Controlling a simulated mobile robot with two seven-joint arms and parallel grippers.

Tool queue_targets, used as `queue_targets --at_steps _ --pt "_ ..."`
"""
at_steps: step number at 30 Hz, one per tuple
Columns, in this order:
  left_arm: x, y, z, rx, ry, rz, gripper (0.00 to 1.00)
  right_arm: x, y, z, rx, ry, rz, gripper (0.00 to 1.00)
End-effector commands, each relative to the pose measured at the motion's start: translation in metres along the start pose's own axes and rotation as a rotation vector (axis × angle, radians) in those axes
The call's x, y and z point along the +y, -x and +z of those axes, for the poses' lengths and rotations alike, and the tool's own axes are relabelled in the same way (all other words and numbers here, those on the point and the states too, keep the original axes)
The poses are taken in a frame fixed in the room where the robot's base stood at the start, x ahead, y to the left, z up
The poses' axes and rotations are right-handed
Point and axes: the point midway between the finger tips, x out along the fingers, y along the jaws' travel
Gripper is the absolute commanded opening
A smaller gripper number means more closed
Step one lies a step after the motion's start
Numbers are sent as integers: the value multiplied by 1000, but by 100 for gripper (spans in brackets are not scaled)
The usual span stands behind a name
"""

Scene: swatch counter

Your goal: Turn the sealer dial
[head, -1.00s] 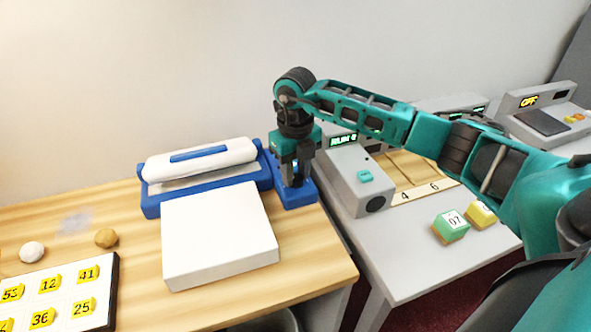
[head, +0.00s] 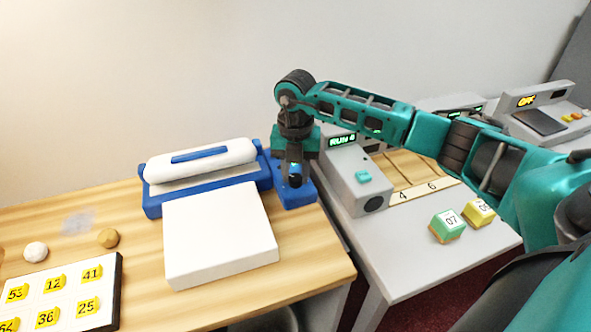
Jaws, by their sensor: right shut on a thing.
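The sealer (head: 206,172) is a blue base with a white roll-shaped lid and a blue handle strip, at the back of the wooden counter. A blue control block (head: 296,194) adjoins its right end. My right gripper (head: 295,178) points down over this block and is shut on the dial, which is mostly hidden by the fingers. A small bright blue patch shows at the fingers. My left gripper is not in view.
A white slab (head: 219,236) lies in front of the sealer. A numbered tray (head: 63,297), two small balls and a grey machine (head: 353,178) reading RUN stand around. Green (head: 447,226) and yellow (head: 479,212) blocks sit on the grey table.

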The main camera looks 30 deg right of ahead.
Motion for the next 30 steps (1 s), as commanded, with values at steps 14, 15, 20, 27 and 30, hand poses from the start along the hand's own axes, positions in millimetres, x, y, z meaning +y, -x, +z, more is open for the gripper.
queue_targets --at_steps 14,15,20,27,30 --pt "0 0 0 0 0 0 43 0 1 0 -1 -85 1 2" --pt "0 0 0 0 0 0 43 0 1 0 -1 -85 1 2" --pt "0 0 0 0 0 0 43 0 1 1 -2 -84 1 2" --pt "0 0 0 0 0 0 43 0 1 0 -1 -83 1 51" --pt "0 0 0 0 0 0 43 0 0 0 -1 -83 0 58"
